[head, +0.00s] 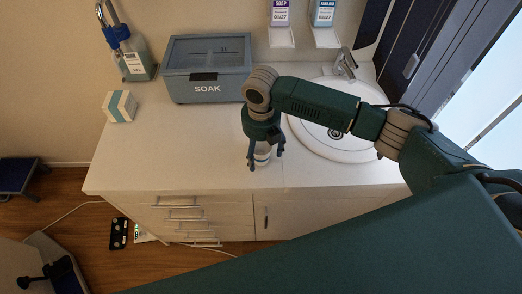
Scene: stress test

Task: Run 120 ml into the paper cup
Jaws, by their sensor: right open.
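My right gripper (266,163) points down over the counter, its fingers apart on both sides of a small white paper cup (262,155). The cup stands upright on the counter, its upper part partly hidden by the gripper. I cannot tell whether the fingers touch it. The white round basin (317,141) is set in the counter to the right, partly hidden by my right arm. The silver tap (345,64) stands at the basin's back edge. My left gripper is not clearly in view.
A grey-blue SOAK box (207,88) stands behind the cup. Two dispensers hang on the wall. The front left of the counter (150,160) is clear.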

